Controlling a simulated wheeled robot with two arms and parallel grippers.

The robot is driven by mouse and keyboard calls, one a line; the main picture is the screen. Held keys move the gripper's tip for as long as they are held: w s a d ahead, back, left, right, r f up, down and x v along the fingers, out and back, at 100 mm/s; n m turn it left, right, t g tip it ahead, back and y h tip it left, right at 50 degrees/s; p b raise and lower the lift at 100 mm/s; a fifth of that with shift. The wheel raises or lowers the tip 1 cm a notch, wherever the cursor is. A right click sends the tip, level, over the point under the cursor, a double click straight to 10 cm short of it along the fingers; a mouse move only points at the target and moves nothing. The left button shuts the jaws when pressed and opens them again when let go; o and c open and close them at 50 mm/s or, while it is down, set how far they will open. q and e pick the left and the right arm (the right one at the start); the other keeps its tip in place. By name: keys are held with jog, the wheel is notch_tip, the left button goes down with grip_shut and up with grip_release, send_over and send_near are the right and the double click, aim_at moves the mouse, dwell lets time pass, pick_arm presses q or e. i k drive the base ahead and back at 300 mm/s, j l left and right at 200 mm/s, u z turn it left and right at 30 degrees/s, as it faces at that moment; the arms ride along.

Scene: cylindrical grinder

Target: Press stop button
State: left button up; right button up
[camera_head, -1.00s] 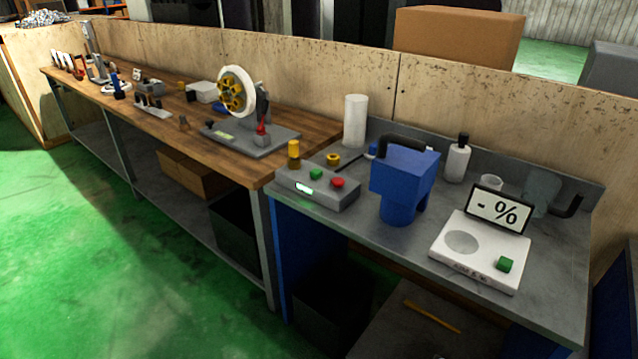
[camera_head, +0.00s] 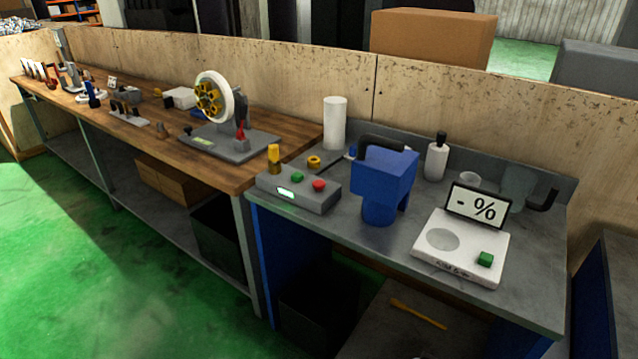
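A grey control box (camera_head: 299,196) sits at the front left corner of the grey bench. On its top are a red button (camera_head: 319,185) and, to the left of it, a green button (camera_head: 297,177). A small lit display (camera_head: 286,192) is on its front face. A yellow-topped post (camera_head: 274,158) stands at its back left. Neither of my grippers shows in the view.
A blue machine (camera_head: 383,187) with a black handle stands right of the control box. A white roll (camera_head: 334,123) and a white bottle (camera_head: 437,157) stand behind. A wooden bench (camera_head: 273,122) with a wheel fixture (camera_head: 215,100) adjoins at left. Green floor (camera_head: 100,255) is free in front.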

aim_at(318, 185)
jog(key=i+j+z, duration=0.4)
jog(key=j, duration=0.2)
jog(key=i+j+z, duration=0.2)
jog(key=j, duration=0.15)
jog(key=i+j+z, duration=0.15)
jog(key=j, duration=0.2)
jog(key=i+j+z, duration=0.2)
jog(key=j, duration=0.2)
